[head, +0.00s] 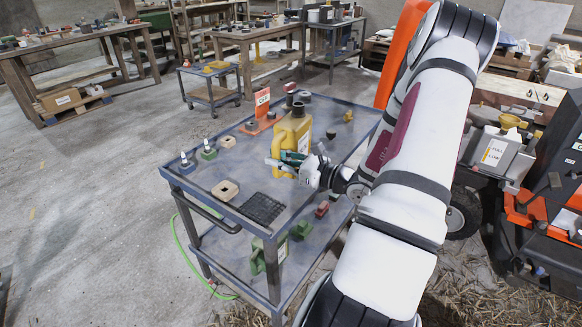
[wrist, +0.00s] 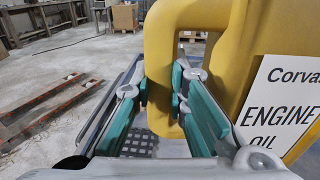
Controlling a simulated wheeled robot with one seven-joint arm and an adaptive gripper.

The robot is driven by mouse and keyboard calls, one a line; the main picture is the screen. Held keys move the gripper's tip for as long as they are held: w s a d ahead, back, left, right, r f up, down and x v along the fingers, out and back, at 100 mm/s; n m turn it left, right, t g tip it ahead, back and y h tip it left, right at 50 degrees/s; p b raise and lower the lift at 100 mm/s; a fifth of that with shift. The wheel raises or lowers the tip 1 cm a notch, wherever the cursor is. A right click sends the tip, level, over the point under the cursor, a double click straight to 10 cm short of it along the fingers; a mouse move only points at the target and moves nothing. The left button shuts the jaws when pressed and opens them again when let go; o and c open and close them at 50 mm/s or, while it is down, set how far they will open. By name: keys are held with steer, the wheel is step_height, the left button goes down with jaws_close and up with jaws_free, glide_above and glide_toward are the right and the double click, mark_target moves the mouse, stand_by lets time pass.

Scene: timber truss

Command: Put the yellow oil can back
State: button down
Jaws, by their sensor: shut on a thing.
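The yellow oil can (head: 291,133) is upright over the far part of the cart's top. In the wrist view the can (wrist: 232,60) fills the upper right, with a white "ENGINE OIL" label. My gripper (head: 284,162) is at the can's lower near side. In the wrist view its teal finger pads (wrist: 163,95) are on both sides of the can's handle, shut on it. The can's base is partly hidden by my gripper, so I cannot tell whether it touches the cart top.
An orange-and-black machine (head: 525,205) stands at right. Open floor lies to the left.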

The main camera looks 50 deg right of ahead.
steer(key=s+d+m+h+b, duration=0.1)
steer(key=s+d+h, duration=0.1)
steer(key=s+d, duration=0.65)
steer(key=shift+w+a+f+b, duration=0.25)
steer(key=shift+w+f, duration=0.55)
steer(key=shift+w, duration=1.8)
steer(key=shift+w+a+f+b, duration=0.25)
steer(key=shift+w+f, duration=0.55)
steer(key=shift+w, duration=1.8)
steer(key=shift+w+a+f+b, duration=0.25)
steer(key=shift+w+f, duration=0.55)
steer(key=shift+w, duration=1.8)
steer(key=shift+f, duration=0.15)
steer(key=c, duration=1.6)
jaws_free()
